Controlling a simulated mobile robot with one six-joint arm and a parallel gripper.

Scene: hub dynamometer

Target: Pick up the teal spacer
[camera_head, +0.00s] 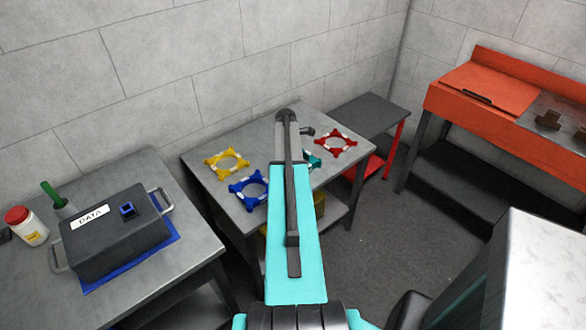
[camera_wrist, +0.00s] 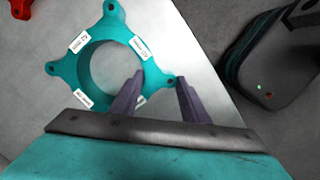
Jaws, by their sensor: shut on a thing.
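The teal spacer (camera_wrist: 97,35) is a ring with lobed corners, holes and white labels. It lies at the upper left of the wrist view, on or just over the grey tabletop; any gap cannot be told. My gripper (camera_wrist: 158,84) is shut on its near right side, one finger inside the ring and the other outside. In the head view only a small part of the teal spacer (camera_head: 313,161) shows to the right of my arm, which hides the rest and my fingers.
Yellow (camera_head: 227,163), blue (camera_head: 248,190) and red (camera_head: 336,142) spacers lie on the same table (camera_head: 205,184). A black DATA box (camera_head: 118,234), a white jar with red lid (camera_head: 27,226) and a green-handled tool stand on the left table. An orange bench (camera_head: 480,105) stands right.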

